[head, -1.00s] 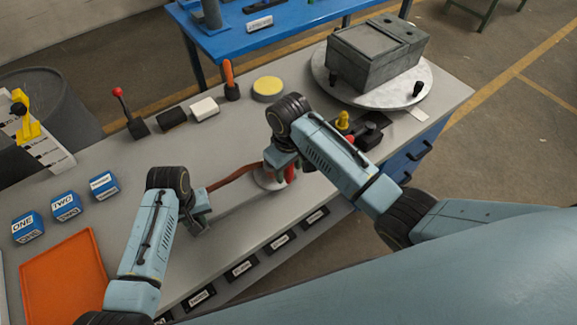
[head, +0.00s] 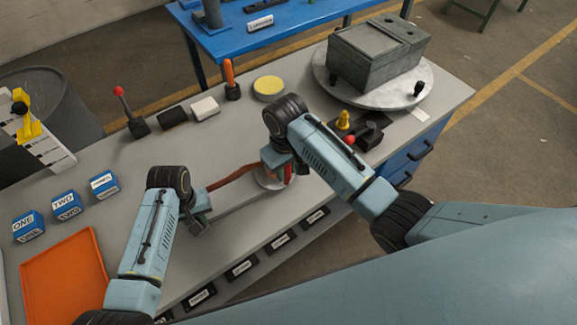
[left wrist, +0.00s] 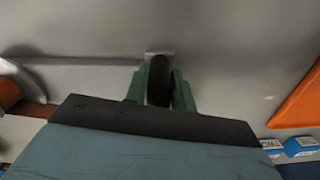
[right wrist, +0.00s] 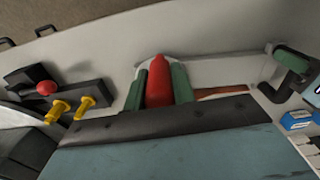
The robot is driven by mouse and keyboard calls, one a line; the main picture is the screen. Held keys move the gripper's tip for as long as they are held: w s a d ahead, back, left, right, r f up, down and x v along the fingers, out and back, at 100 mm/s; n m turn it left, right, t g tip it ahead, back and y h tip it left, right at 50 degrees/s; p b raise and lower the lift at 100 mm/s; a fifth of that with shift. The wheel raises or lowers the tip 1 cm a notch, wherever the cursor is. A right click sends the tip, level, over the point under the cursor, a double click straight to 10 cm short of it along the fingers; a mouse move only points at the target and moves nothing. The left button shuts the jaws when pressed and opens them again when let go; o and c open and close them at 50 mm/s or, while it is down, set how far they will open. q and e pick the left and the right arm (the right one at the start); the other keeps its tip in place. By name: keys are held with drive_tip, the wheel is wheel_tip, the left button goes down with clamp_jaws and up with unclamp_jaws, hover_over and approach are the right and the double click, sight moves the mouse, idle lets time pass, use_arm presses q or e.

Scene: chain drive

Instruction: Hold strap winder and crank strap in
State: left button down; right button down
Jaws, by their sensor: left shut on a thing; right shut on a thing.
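The strap winder (head: 268,183) lies near the front edge of the bench, with a pale round drum and a grey bar running left. A red-brown strap (head: 232,178) stretches left from the drum above the bench. My left gripper (left wrist: 159,85) is shut on the winder's black handle (left wrist: 159,78); in the head view the wrist hides most of this grip. My right gripper (right wrist: 158,85) is shut on the red crank handle (right wrist: 158,80), which stands up over the drum. The strap also shows in the right wrist view (right wrist: 222,92).
A fixture with a red knob and yellow pegs (head: 362,133) stands close to the right of my right gripper. A turntable (head: 335,95) with a grey block is beyond. Blue labelled blocks (head: 66,205) and an orange tray (head: 65,275) lie left. The bench centre is clear.

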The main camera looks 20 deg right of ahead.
drive_tip(key=w+a+m, duration=0.7)
drive_tip(key=a+m, duration=0.2)
drive_tip(key=shift+w+a, duration=0.4)
idle(0.6)
drive_tip(key=shift+d+r, duration=0.1)
drive_tip(key=shift+d, duration=0.15)
idle(0.9)
drive_tip(key=c, duration=1.2)
unclamp_jaws()
drive_tip(key=shift+o, duration=0.2)
drive_tip(key=shift+a, duration=0.1)
drive_tip(key=shift+s, duration=0.1)
